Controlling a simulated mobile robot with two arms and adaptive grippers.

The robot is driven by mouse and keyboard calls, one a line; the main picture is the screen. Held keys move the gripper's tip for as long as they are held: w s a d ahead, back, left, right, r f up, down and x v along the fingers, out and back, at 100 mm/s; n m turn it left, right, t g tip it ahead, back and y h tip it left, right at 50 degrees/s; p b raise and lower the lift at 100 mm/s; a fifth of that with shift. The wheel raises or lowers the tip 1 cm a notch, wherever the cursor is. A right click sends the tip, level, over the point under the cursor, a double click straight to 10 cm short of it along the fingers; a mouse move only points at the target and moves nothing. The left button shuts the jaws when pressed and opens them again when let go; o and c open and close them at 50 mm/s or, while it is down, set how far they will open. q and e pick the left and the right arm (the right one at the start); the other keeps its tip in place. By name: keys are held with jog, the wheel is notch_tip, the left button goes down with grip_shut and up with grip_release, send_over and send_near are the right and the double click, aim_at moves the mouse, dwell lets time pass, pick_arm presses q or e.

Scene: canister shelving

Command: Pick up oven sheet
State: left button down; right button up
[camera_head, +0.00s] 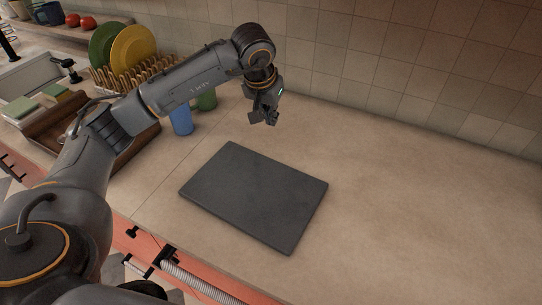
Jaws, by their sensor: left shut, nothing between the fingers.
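A dark grey flat rectangular sheet (255,195), which I take as the oven sheet, lies flat on the beige counter. My left arm reaches in from the left. My left gripper (265,119) is shut and empty, above the counter beyond the sheet's far edge, apart from it. My right gripper is not in view.
A blue cup (181,122) and a green cup (206,100) stand left of my gripper, partly behind my arm. A wooden tray (140,137) and a dish rack with a green plate (103,45) and a yellow plate (134,49) are farther left. The counter's right side is clear up to the tiled wall.

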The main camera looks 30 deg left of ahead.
aim_at(272, 156)
pick_arm(q)
jog(key=p+x, duration=0.2)
jog(key=x, duration=0.9)
jog(key=shift+f, duration=0.4)
jog(key=s+p, duration=0.1)
jog(key=s, duration=0.2)
jog(key=shift+s+r+p, duration=0.1)
jog(key=shift+s+p, duration=0.05)
jog(key=shift+p, duration=0.2)
jog(key=shift+s+d, duration=0.1)
jog(key=shift+s, duration=0.35)
jog(key=shift+w, duration=0.1)
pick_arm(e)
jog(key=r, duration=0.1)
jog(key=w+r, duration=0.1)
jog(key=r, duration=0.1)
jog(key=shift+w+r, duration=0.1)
